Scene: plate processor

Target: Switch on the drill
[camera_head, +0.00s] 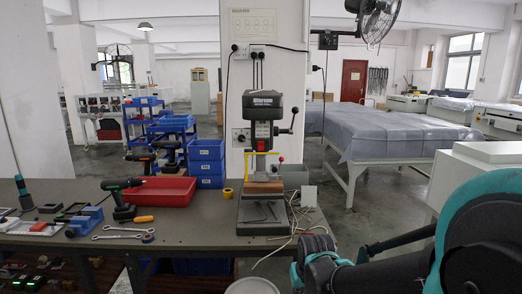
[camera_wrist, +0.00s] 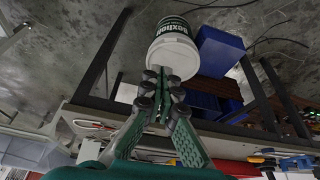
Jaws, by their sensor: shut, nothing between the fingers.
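A green and black drill press (camera_head: 264,112) stands upright on the grey workbench, in front of a white pillar. It has a three-armed feed handle on its right, a yellow guard at the front and a small red part (camera_head: 281,158) beside the guard. I cannot tell which part is its switch. My gripper (camera_wrist: 163,88) shows in the wrist view, its green and black fingers shut and empty. It points toward a bucket near the floor, apart from the drill press. The drill press is not clear in the wrist view. My arm fills the lower right of the head view.
The workbench (camera_head: 190,222) holds a red tray (camera_head: 160,191), a cordless drill (camera_head: 122,197), wrenches and loose cables. Blue bins (camera_head: 206,163) stand behind it. A white bucket (camera_wrist: 173,55) and blue crates (camera_wrist: 219,52) show in the wrist view. A covered table (camera_head: 400,137) stands at the right.

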